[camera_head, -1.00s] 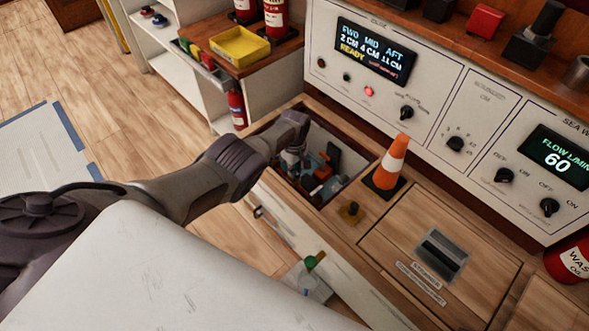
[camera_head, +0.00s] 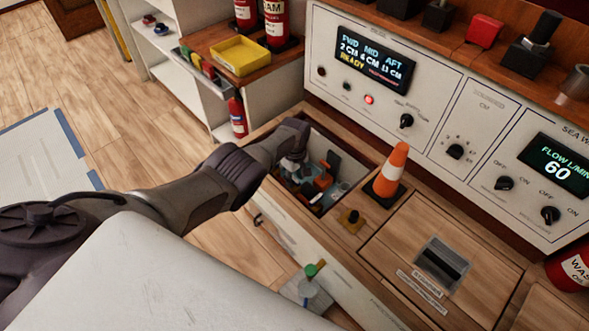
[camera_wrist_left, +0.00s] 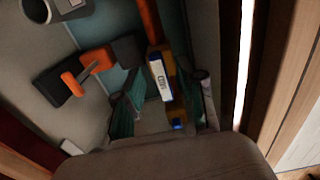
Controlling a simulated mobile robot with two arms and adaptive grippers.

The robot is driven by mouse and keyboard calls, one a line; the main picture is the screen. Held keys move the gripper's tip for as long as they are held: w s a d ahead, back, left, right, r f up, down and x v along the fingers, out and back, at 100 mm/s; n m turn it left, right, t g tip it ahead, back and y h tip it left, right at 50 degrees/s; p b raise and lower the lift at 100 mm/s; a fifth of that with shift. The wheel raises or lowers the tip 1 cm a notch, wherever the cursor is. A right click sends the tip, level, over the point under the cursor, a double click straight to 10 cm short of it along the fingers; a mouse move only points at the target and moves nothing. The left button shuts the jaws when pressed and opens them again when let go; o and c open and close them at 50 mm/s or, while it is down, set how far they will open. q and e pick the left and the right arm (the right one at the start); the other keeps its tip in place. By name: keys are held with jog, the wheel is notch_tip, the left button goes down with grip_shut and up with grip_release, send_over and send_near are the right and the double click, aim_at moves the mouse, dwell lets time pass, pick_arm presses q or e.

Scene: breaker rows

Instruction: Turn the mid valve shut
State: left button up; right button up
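My left gripper (camera_head: 294,166) reaches down into an open recess in the wooden bench. Orange and black valve handles (camera_head: 324,178) lie just right of it. The left wrist view shows orange handles on dark valve bodies (camera_wrist_left: 98,60), left of centre. A white label (camera_wrist_left: 160,80) with dark letters, possibly the mid tag, sits near the middle. Which valve is the mid one is unclear. My wrist body covers the bottom of that view, and I cannot tell whether the fingers touch or grip anything. My right gripper is not in view.
The recess has wooden rims (camera_head: 345,145). An orange-and-white cone (camera_head: 391,172) stands at its right edge. The control panel's display (camera_head: 373,53) reads FWD 2, MID 6, AFT 13 CM, with a lit red lamp (camera_head: 369,100). A yellow tray (camera_head: 240,55) sits behind.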

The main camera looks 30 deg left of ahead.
aim_at(294, 179)
pick_arm(q)
notch_tip(294, 179, up, 12)
dwell(0.6)
jog(key=shift+f, duration=0.1)
dwell(0.4)
